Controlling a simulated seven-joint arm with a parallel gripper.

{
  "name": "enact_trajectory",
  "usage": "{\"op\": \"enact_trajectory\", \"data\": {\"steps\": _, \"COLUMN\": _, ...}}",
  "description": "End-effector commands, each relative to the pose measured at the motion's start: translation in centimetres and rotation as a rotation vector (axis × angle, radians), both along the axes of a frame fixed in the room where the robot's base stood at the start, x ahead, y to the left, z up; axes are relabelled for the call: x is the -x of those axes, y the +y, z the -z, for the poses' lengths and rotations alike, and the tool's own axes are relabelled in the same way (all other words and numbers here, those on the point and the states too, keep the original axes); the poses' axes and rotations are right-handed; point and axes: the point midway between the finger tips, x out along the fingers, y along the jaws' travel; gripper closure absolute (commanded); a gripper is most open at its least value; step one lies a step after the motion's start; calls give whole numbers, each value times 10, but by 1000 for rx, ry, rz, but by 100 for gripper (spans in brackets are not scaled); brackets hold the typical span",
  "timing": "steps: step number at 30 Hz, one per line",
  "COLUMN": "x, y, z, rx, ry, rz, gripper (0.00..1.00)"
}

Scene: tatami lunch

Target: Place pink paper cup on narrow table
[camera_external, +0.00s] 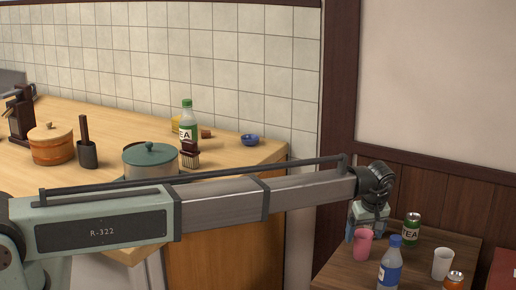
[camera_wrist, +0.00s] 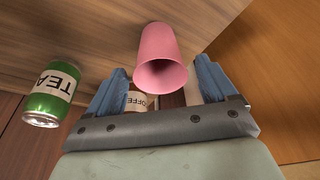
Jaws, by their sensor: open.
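The pink paper cup (camera_external: 363,245) stands upright on the dark wooden table (camera_external: 338,270) at the lower right of the external view, near its left side. My gripper (camera_external: 366,222) is right at the cup, partly hidden by it. In the wrist view the pink cup (camera_wrist: 158,45) shows its open mouth towards the camera. It lies between and beyond the two blue fingertips of my gripper (camera_wrist: 162,85), which are apart. A gap shows on each side of the cup, and I see no contact.
A green tea can (camera_external: 412,229), a blue-capped bottle (camera_external: 390,265), a white cup (camera_external: 442,263) and an orange can (camera_external: 454,281) crowd the dark table. A coffee can (camera_wrist: 138,102) shows between my fingers. The wooden counter (camera_external: 240,160) holds pots and bottles.

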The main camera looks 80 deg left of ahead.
Motion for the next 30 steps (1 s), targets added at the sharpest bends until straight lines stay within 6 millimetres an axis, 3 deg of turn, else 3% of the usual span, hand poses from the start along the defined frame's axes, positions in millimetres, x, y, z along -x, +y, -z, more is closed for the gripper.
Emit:
{"op": "enact_trajectory", "data": {"steps": 9, "x": 2, "y": -15, "z": -57, "rx": 0, "ry": -1, "rz": 0, "gripper": 15}}
{"op": "enact_trajectory", "data": {"steps": 15, "x": 2, "y": -21, "z": -76, "rx": 0, "ry": -1, "rz": 0, "gripper": 15}}
{"op": "enact_trajectory", "data": {"steps": 30, "x": 2, "y": -23, "z": -82, "rx": 0, "ry": 1, "rz": 0, "gripper": 15}}
